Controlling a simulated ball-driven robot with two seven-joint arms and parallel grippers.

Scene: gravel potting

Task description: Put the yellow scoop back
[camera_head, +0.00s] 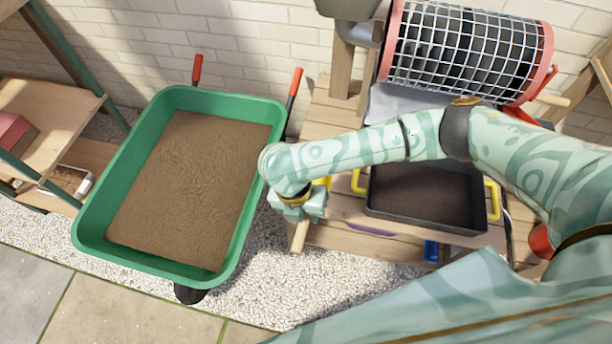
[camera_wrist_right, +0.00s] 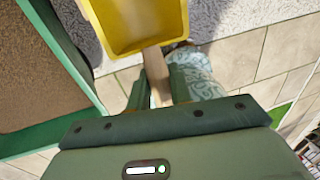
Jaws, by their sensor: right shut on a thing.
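The yellow scoop (camera_wrist_right: 135,28) has a wooden handle (camera_wrist_right: 157,75). In the right wrist view its yellow pan cuts off at the top edge, and no gravel shows in the visible part. My right gripper (camera_wrist_right: 158,86) is shut on the wooden handle. In the head view my right gripper (camera_head: 300,206) is between the wheelbarrow and the black tray, above the bench's left edge. The handle end (camera_head: 299,238) sticks out below the gripper, and most of the yellow pan is hidden behind my arm. My left gripper is not in view.
A green wheelbarrow (camera_head: 90,222) full of brown material stands at left. A black tray (camera_head: 425,223) with yellow handles and dark soil sits on the wooden bench (camera_head: 335,236). A mesh drum sieve (camera_head: 465,55) stands behind. A purple item (camera_head: 370,230) and a blue item (camera_head: 431,251) are at the bench front.

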